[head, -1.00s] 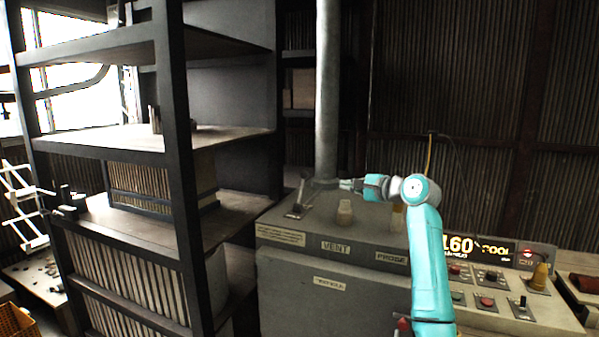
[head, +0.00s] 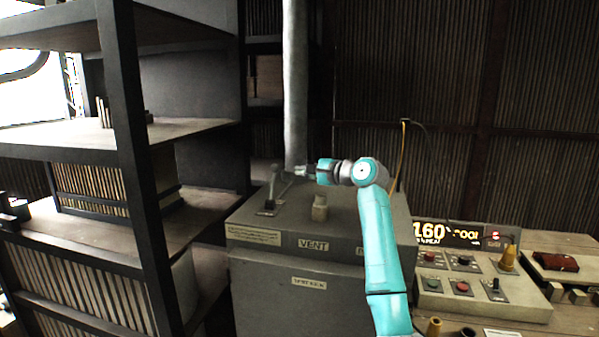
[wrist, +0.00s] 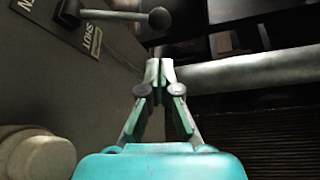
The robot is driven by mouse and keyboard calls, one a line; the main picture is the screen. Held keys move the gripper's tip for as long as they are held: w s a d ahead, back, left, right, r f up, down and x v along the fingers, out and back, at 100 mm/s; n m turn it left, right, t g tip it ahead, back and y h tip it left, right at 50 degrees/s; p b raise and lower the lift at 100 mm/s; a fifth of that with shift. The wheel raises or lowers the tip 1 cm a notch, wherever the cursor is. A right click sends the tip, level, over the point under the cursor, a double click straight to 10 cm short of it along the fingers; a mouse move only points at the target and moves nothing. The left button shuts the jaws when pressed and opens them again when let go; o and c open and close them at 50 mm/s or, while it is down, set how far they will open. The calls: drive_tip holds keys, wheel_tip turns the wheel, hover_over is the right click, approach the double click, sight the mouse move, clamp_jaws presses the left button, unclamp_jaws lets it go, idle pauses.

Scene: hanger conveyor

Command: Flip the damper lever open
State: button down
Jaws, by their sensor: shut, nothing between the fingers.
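The damper lever (head: 274,187) stands up from a small plate on top of the grey VENT box (head: 240,217). In the wrist view the lever's rod (wrist: 110,15) ends in a dark ball knob (wrist: 160,19), and its plate carries a SHUT label (wrist: 96,42). My gripper (head: 297,170) is shut and empty, just right of the lever's upper part. In the wrist view the fingertips (wrist: 159,64) are together, with the ball knob beyond them and apart from them in the picture. I cannot tell the exact gap in depth.
A pale knob (head: 320,208) stands on the box below my gripper; it also shows in the wrist view (wrist: 40,158). A vertical metal pipe (head: 296,80) rises behind. Dark shelving (head: 135,170) stands left, a button panel (head: 480,295) at right.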

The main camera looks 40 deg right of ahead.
drive_tip(key=x, duration=0.8)
idle(0.4)
drive_tip(key=s+a+r+n+t+y, duration=0.1)
drive_tip(key=s+a+n+t, duration=0.3)
drive_tip(key=s+a+n, duration=0.3)
drive_tip(key=shift+a+r+n, duration=0.25)
drive_tip(key=shift+a+n, duration=0.55)
drive_tip(key=shift+a, duration=0.3)
drive_tip(key=shift+a+f, duration=0.1)
drive_tip(key=shift+s+f, duration=0.1)
